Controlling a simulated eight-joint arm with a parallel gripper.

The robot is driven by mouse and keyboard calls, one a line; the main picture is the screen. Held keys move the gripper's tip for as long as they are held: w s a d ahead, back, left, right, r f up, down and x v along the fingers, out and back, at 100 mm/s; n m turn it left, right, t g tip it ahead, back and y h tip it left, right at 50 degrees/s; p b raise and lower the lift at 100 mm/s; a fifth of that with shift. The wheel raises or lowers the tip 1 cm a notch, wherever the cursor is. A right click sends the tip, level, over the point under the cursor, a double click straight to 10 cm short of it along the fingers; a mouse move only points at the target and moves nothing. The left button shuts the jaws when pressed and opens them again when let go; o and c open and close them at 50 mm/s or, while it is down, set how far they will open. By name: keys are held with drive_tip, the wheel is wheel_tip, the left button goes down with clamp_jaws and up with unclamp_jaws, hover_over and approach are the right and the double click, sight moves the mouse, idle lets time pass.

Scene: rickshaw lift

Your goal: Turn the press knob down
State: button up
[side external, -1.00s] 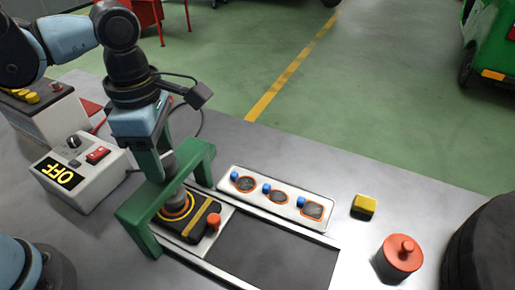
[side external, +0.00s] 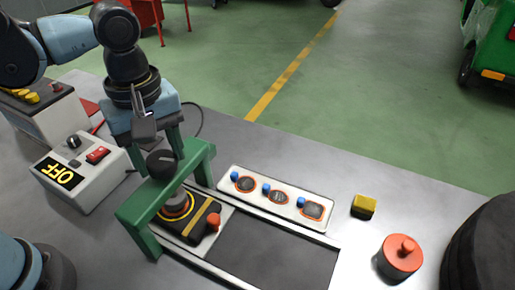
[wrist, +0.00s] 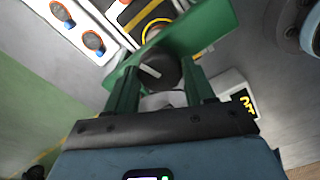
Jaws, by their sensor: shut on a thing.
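The press knob (side external: 160,164) is black and round with a pale line on its top. It sits above the crossbar of the green press frame (side external: 192,172). The knob also shows in the wrist view (wrist: 158,70), between my two green fingers. My gripper (side external: 156,150) points down from above and is shut on the knob, one finger on each side. Under the frame, a grey press head (side external: 176,203) stands over a black block with a yellow stripe (side external: 195,226). The exact finger contact is partly hidden.
A white control box reading OFF (side external: 80,172) stands left of the press. A white panel with several blue pegs (side external: 277,197) lies to the right, with a yellow block (side external: 364,206) and a red knobbed cylinder (side external: 400,257) beyond. A dark tray (side external: 270,250) is in front.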

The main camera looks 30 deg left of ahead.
drive_tip(key=m, duration=0.4)
drive_tip(key=shift+m, duration=0.3)
drive_tip(key=m, duration=0.3)
drive_tip(key=shift+m, duration=0.4)
drive_tip(key=m, duration=1.2)
drive_tip(key=shift+m, duration=0.3)
drive_tip(key=m, duration=0.3)
drive_tip(key=shift+m, duration=0.3)
drive_tip(key=m, duration=0.8)
drive_tip(key=shift+m, duration=0.3)
